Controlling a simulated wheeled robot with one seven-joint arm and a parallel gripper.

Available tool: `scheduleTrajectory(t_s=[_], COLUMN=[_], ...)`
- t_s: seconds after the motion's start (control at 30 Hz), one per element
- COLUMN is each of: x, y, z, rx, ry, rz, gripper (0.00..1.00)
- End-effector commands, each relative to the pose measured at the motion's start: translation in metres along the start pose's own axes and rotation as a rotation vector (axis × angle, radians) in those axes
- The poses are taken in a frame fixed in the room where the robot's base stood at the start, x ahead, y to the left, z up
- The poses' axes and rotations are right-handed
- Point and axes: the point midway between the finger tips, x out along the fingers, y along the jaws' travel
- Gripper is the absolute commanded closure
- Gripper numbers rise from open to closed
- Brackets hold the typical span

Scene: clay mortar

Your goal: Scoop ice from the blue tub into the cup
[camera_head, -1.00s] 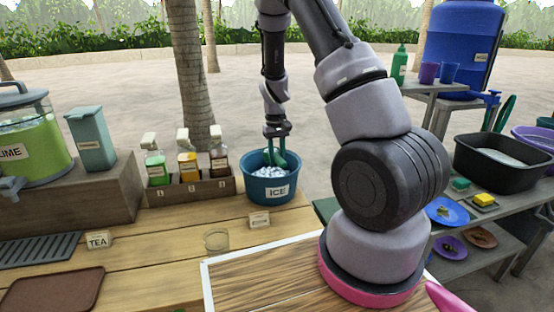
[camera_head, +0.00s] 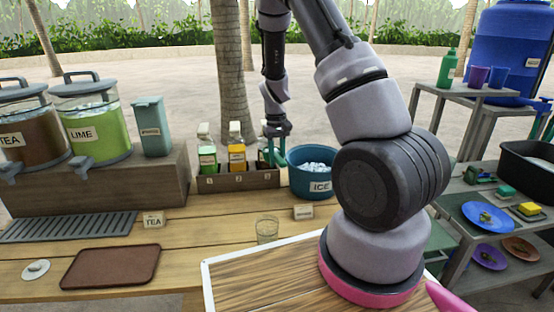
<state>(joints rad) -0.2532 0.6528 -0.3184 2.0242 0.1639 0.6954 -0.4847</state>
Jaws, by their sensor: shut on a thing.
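The blue tub (camera_head: 312,185), labelled ICE and filled with whitish ice (camera_head: 316,168), stands toward the back of the wooden counter. A clear glass cup (camera_head: 267,230) stands upright in front of it, to its left, and looks empty. My gripper (camera_head: 276,133) points down and is shut on a green scoop (camera_head: 281,153). The scoop shows at the left edge of the tub, overlapping the bottle rack in the picture. Its lower end is partly hidden, and I cannot tell whether it holds ice or touches the tub.
A rack (camera_head: 240,178) with several bottles stands left of the tub. Small signs (camera_head: 303,212) stand by the tub and near the drip grille (camera_head: 70,226). A brown tray (camera_head: 110,266) lies front left. Dispensers (camera_head: 100,130) stand behind. A shelf with plates (camera_head: 487,216) is at right.

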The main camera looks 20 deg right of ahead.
Motion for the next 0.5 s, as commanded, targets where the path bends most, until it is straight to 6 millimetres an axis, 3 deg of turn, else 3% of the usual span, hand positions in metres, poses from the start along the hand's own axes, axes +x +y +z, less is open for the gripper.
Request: scheduleTrajectory(t_s=[0.5], x=[0.006], y=[-0.026], z=[0.014], rx=[0.291], ry=[0.010], rz=[-0.022], gripper=[1.00])
